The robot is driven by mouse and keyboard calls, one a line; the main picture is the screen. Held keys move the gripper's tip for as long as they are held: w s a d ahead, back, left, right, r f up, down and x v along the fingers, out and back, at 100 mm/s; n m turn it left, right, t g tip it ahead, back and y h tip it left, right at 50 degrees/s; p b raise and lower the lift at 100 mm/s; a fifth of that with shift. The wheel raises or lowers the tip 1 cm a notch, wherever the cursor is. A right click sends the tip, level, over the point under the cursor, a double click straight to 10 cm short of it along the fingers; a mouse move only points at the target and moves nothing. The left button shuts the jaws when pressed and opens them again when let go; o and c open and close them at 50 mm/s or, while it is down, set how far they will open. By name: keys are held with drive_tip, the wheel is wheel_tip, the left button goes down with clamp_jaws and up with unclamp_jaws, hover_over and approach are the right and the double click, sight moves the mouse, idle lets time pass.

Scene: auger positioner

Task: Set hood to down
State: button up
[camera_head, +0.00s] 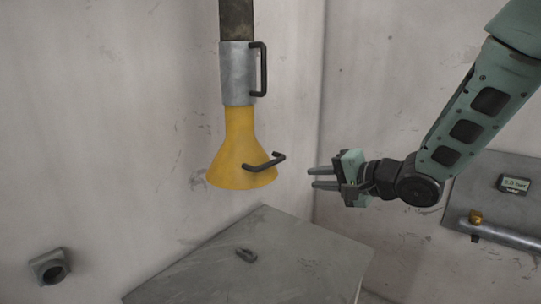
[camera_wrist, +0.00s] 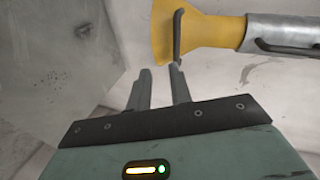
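The yellow hood (camera_head: 238,150) hangs from a grey metal sleeve (camera_head: 237,75) above the table, its wide mouth facing down. A dark handle (camera_head: 264,163) sticks out from the hood's lower right side, and another dark handle (camera_head: 262,69) is on the sleeve. My gripper (camera_head: 311,178) is to the right of the hood handle, apart from it in the head view, with its fingers pointing left. The fingers are parted with nothing between them. In the wrist view the hood (camera_wrist: 205,38) and its handle (camera_wrist: 178,36) appear just beyond the right fingertip; whether they touch is unclear.
A round fitting (camera_head: 49,267) is on the left wall.

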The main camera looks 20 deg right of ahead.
sight(273, 164)
drive_tip(key=shift+m+t+y, duration=0.3)
drive_tip(key=shift+m+y, duration=0.3)
drive_tip(key=shift+m, duration=0.2)
drive_tip(key=p+x, duration=0.1)
drive_tip(key=x, duration=0.4)
drive_tip(key=r+p+x, duration=0.1)
drive_tip(key=x, duration=0.5)
drive_tip(key=w+d+r+p+x, duration=0.1)
drive_tip(key=p+x, duration=0.1)
drive_tip(key=x, duration=0.3)
drive_tip(key=shift+w+f, duration=0.1)
drive_tip(key=shift+w, duration=0.2)
